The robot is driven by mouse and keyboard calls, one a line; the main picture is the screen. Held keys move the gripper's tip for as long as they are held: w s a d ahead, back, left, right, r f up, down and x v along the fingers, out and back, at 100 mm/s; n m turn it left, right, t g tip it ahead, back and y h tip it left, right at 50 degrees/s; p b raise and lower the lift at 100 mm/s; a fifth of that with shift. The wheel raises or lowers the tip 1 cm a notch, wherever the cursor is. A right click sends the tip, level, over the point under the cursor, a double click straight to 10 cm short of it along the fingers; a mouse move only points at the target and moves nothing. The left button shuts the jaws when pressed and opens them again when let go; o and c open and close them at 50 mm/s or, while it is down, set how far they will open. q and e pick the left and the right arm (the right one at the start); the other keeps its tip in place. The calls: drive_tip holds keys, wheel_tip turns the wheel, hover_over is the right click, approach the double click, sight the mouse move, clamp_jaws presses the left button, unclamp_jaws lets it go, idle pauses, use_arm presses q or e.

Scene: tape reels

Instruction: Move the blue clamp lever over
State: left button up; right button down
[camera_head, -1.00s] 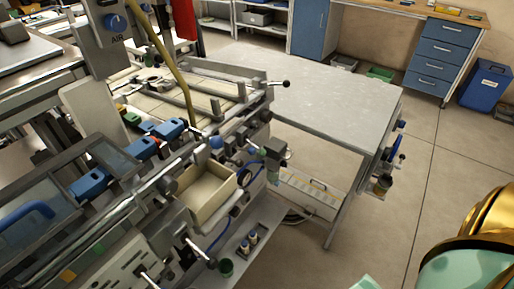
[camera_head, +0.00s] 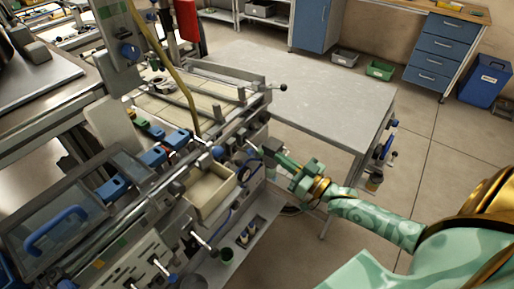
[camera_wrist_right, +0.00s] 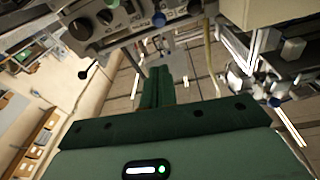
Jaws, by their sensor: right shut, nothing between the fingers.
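Several blue parts sit on the machine, and I cannot tell for sure which is the clamp lever. In the head view, blue clamp blocks (camera_head: 113,188) line a rail at the left, and a round blue knob (camera_head: 218,152) stands at the near corner above a cream tray. My right gripper (camera_head: 281,158) reaches in from the right, at the machine's right side, apart from the knob and blocks. In the right wrist view its green fingers (camera_wrist_right: 158,86) are together and empty. That view also shows a blue knob (camera_wrist_right: 159,19) on a panel. My left gripper is out of view.
The open cream tray (camera_head: 208,190) sits on the machine's front. A large blue handle (camera_head: 55,229) is on a clear cover at the left. A grey table (camera_head: 310,95) stands behind my right gripper. Black-knobbed rods (camera_head: 283,87) stick out from the machine. The floor at right is free.

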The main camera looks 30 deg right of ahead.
drive_tip(key=shift+s+a+r+m+y, duration=0.1)
drive_tip(key=shift+r+m+y, duration=0.25)
drive_tip(key=shift+r, duration=0.2)
drive_tip(key=r+b, duration=0.1)
drive_tip(key=r, duration=0.1)
hover_over(244, 151)
drive_tip(key=s+d, duration=0.3)
drive_tip(key=shift+s+a+f+b, duration=0.1)
drive_tip(key=shift+f+b, duration=0.15)
drive_tip(key=shift+f, duration=0.45)
drive_tip(key=shift+s+a+f+b, duration=0.1)
drive_tip(key=shift+a+f+b, duration=0.1)
drive_tip(key=shift+f, duration=0.45)
drive_tip(key=shift+s+a+f+b, duration=0.1)
drive_tip(key=shift+f+b, duration=0.15)
drive_tip(key=shift+f, duration=0.45)
drive_tip(key=shift+d, duration=0.1)
